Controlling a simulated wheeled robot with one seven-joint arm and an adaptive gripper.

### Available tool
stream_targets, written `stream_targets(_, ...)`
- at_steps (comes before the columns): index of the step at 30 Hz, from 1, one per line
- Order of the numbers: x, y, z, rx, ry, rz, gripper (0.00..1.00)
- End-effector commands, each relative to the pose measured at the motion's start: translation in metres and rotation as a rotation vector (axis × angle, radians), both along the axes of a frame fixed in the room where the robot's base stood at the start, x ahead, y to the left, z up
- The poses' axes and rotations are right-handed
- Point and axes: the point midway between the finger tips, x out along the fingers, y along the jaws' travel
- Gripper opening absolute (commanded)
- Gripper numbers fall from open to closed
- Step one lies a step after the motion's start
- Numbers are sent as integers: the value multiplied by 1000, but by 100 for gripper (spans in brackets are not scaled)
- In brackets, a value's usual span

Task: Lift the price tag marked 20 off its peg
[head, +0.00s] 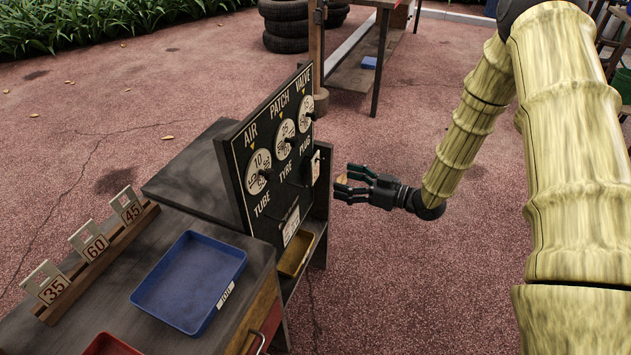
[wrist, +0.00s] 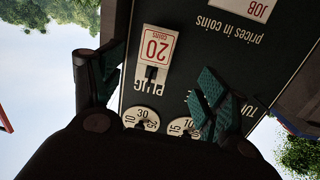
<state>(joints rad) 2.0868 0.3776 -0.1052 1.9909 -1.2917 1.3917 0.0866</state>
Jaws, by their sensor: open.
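The price tag marked 20 (wrist: 156,45) is a white card with a red frame and red number. A dark peg (wrist: 150,73) shows at the slot in the tag's end. In the head view the tag (head: 315,167) is seen nearly edge-on at the board's right side. My gripper (head: 350,183) is open and stands apart from the board, facing the tag. In the wrist view its two fingers (wrist: 158,76) lie on either side of the tag, with nothing between them held.
The board (head: 238,165) has several dials and stands on a dark cart. A blue tray (head: 165,305) and a wooden rack (head: 105,258) with tags 35, 60 and 45 sit on the cart top. A yellow tray (head: 296,255) is below the board. Open paving lies around.

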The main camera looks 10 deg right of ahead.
Motion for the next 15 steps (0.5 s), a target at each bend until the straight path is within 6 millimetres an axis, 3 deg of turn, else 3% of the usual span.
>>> stream_targets(8,6,-8,13,29,-90,75,75)
stream_targets(15,18,11,14,30,-91,79,75)
